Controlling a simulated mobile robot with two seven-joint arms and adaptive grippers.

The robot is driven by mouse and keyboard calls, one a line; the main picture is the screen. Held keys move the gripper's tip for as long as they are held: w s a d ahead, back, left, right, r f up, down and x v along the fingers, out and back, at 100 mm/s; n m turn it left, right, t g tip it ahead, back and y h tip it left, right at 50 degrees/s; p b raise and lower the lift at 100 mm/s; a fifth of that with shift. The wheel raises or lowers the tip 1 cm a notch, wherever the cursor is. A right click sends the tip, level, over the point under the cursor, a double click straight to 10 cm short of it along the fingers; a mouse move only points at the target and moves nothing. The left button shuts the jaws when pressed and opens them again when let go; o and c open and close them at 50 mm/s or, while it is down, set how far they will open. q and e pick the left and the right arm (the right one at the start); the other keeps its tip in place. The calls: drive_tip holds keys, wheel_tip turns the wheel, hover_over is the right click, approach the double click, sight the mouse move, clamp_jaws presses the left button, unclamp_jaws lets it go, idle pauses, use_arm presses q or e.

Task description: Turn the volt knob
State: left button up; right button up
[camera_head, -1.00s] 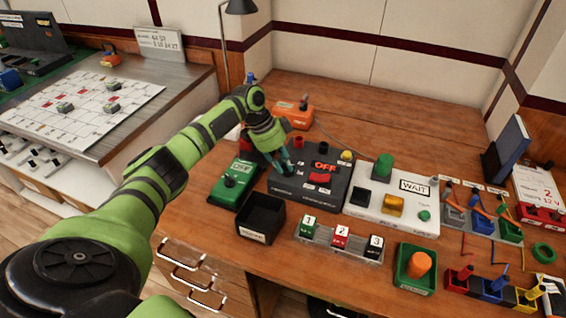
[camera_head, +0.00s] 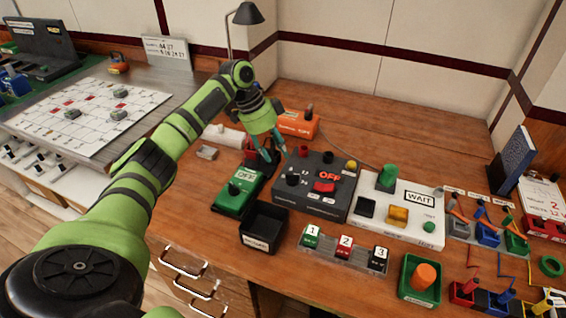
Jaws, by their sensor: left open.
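The dark grey box (camera_head: 325,205) with a red OFF display stands mid-table. A black knob (camera_head: 292,179) sits on its left part, under a small label too small to read; I take it for the volt knob. My left gripper (camera_head: 273,156) is open and empty. It points down behind and left of that knob, apart from it in the picture, near the box's back left corner. A green device (camera_head: 238,192) marked OFF, with its own dark knob, stands left of the box. My right gripper is not in view.
A black open bin (camera_head: 264,228) stands in front of the box. A white panel (camera_head: 398,210) marked WAIT is close on the right. An orange device (camera_head: 300,124) stands behind. The back right of the wooden table is clear.

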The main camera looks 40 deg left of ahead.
use_arm(q)
drive_tip(key=shift+v, duration=1.6)
